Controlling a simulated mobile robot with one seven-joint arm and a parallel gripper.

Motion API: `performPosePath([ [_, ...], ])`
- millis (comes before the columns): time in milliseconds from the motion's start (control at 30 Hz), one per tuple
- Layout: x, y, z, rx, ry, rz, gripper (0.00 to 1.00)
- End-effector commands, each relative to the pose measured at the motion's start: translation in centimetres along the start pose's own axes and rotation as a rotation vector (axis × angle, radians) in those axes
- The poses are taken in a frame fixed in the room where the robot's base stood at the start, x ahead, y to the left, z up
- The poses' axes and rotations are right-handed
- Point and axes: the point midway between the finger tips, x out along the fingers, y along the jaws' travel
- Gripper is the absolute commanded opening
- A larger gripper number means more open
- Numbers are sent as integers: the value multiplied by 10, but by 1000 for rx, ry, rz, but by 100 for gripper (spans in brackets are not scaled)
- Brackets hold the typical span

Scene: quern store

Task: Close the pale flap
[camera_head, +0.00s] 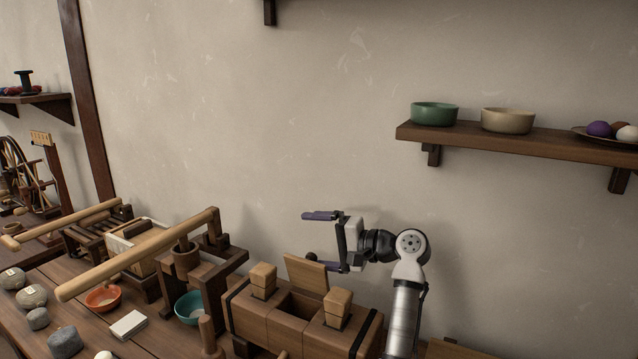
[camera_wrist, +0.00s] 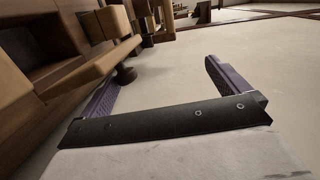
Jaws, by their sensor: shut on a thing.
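The pale flap (camera_head: 306,275) is a thin, light wooden board standing tilted up at the back of a brown wooden chest (camera_head: 268,327). The dark opening in front of it is uncovered. My gripper (camera_head: 312,238) is behind and above the flap, against the wall side. In the wrist view the fingers of my gripper (camera_wrist: 160,78) show, with wooden parts beside the left one.
Two pale blocks (camera_head: 263,280) (camera_head: 338,308) stand up from the chest, either side of the opening. A long wooden lever (camera_head: 140,255), teal bowl (camera_head: 190,308) and orange bowl (camera_head: 103,298) are to the left. A wall shelf (camera_head: 520,143) is above right. The wall behind is bare.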

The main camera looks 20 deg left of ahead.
Motion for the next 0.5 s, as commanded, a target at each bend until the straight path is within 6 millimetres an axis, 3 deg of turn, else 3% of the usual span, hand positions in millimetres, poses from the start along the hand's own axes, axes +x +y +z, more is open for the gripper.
performPosePath([
  [33,-31,-155,5,-217,87,-155,82],
  [167,-31,-155,5,-218,87,-155,82],
  [200,-4,-13,0,-11,4,-14,81],
  [500,-22,-9,0,-10,10,-13,81],
])
